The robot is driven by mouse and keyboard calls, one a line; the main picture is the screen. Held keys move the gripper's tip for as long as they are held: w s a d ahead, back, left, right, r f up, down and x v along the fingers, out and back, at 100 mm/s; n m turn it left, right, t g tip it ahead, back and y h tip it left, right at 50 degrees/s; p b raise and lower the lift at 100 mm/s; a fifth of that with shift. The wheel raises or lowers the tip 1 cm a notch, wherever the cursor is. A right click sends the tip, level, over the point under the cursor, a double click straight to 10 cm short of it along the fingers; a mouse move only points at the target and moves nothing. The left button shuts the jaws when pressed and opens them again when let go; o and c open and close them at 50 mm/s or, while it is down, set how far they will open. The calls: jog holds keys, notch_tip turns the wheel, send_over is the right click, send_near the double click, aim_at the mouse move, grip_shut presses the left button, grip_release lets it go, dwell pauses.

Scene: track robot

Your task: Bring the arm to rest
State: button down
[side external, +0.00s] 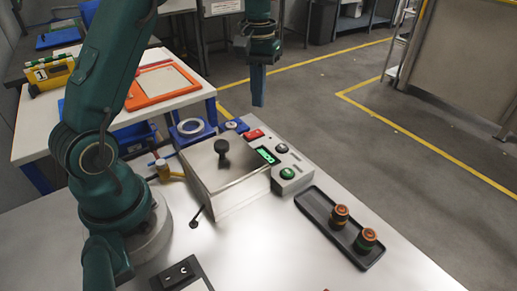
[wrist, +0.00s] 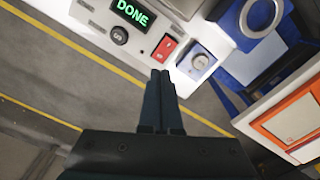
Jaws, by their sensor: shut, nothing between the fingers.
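My gripper (side external: 258,104) hangs pointing down in the side external view, above and beyond the far edge of the white worktable (side external: 260,246). In the wrist view my gripper (wrist: 161,73) has its two dark fingers together, with nothing between them. The fingertips lie apart from the control box and the table things. The rest of my arm rises at the left and reaches over the scene.
A lidded metal box (side external: 228,172) stands beside a control panel (side external: 292,172), whose screen (wrist: 130,11) reads DONE in green. A black tray (side external: 316,204) holds two brown-and-green cylinders (side external: 340,217). An orange-framed board (side external: 165,84) lies on another table. Open floor lies right.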

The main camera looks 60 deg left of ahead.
jog(key=s+d+r+m+t, duration=0.3)
jog(key=s+d+r, duration=0.4)
jog(key=r, duration=0.3)
jog(key=s+d+f+m+t, duration=0.1)
jog(key=s+d+f, duration=0.1)
jog(key=s, duration=0.3)
jog(key=s+d+f+m+t, duration=0.1)
jog(key=s+d+f+m, duration=0.1)
jog(key=s, duration=0.3)
jog(key=shift+s+f+t, duration=0.25)
jog(key=shift+f+t, duration=0.05)
jog(key=shift+f, duration=0.3)
